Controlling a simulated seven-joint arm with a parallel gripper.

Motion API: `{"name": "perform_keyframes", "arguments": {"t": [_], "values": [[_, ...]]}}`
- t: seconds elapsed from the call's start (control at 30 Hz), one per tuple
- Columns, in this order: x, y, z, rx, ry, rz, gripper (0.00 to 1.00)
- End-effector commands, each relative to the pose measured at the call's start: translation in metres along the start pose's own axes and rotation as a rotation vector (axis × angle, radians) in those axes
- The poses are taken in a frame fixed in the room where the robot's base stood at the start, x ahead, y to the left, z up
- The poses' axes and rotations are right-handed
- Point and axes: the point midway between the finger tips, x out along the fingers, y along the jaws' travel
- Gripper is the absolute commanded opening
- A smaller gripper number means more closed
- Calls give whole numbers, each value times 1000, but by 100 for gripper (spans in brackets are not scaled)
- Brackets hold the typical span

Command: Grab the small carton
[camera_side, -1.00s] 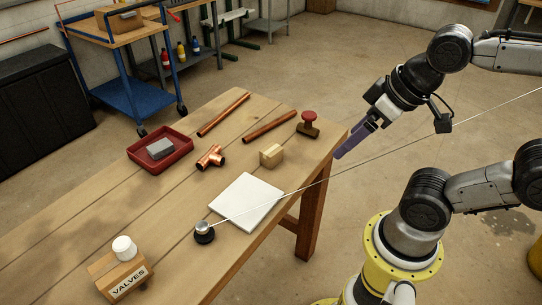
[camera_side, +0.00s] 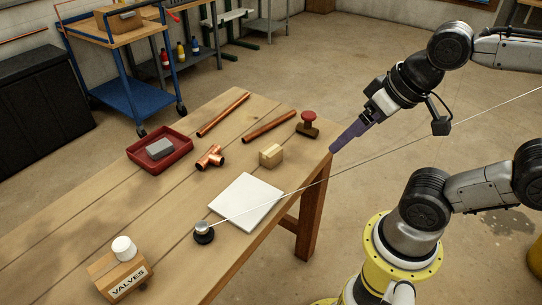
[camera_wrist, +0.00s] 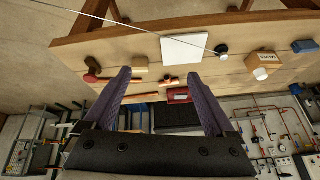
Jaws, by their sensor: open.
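The small carton (camera_side: 271,156) is a tan box on the wooden workbench, near its right-hand edge. In the wrist view the small carton (camera_wrist: 140,64) shows just above and between the fingertips. My gripper (camera_side: 334,147) has purple fingers and is beside the bench's right corner, to the right of the carton and apart from it. In the wrist view my gripper (camera_wrist: 157,75) is open with nothing between its fingers.
A thin cord runs from a black-and-silver knob (camera_side: 204,233) rightward past my gripper. Near the carton are a red-topped stamp (camera_side: 308,124), copper pipes (camera_side: 269,127), a copper tee (camera_side: 210,157) and a white slab (camera_side: 245,202). A red tray (camera_side: 178,163) and VALVES box (camera_side: 128,284) stand farther off.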

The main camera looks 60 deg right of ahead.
Motion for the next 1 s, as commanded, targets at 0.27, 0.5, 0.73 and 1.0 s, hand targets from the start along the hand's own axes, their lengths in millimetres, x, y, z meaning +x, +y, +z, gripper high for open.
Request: {"name": "perform_keyframes", "arguments": {"t": [0.27, 0.5, 0.73, 1.0], "values": [[-4, -9, -82, 661, -38, 40, 90], [53, 0, -157, 1164, -132, 176, 90], [134, 25, -192, 1416, -222, 331, 90], [191, 47, -181, 1448, -312, 434, 90]]}}
